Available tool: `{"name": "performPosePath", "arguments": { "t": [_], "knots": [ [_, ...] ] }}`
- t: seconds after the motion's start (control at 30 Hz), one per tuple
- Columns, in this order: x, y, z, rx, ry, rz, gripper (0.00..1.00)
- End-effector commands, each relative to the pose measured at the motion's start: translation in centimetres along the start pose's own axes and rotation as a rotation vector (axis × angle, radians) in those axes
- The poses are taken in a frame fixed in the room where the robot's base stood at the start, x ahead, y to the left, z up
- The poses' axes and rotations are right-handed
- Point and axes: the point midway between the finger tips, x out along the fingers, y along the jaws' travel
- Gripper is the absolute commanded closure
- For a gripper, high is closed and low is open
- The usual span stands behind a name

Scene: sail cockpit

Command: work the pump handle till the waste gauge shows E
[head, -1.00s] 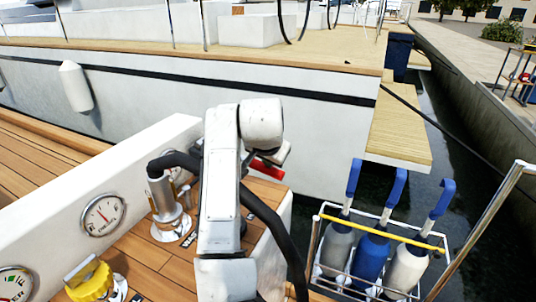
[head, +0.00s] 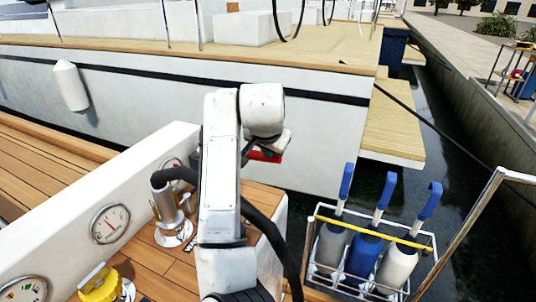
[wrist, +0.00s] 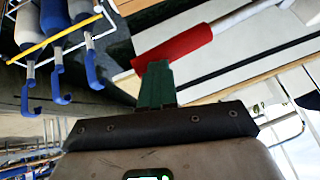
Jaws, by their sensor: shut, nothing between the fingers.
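The pump handle's red grip (head: 264,156) shows just behind my wrist in the head view, mostly hidden by it. In the wrist view the red grip (wrist: 172,50) lies slanted on a pale rod, right beyond my gripper (wrist: 155,85). My gripper's green fingers are shut and empty; their tips overlap the grip's lower edge in the picture, and I cannot tell if they touch it. A round white gauge with a red needle (head: 110,223) is on the cockpit wall; its label is too small to read.
A metal pedestal fitting (head: 170,215) stands on the wooden deck beside the wall. A yellow knob (head: 99,285) is near the lower left gauge. A wire rack (head: 314,262) holding several blue-hooked fenders stands at right. A white hull and water lie beyond.

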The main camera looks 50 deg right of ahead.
Motion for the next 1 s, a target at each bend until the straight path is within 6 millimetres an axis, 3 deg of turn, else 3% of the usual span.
{"name": "performPosePath", "arguments": {
  "t": [0.1, 0.33, 1.0],
  "knots": [
    [-2.7, -0.2, -0.1, 0.002, 0.001, -0.001, 1.0],
    [-5.7, -0.3, -0.1, 0.001, 0.002, -0.001, 1.0],
    [-6.4, -0.4, -0.1, 0.001, 0.002, -0.002, 1.0]
  ]
}}
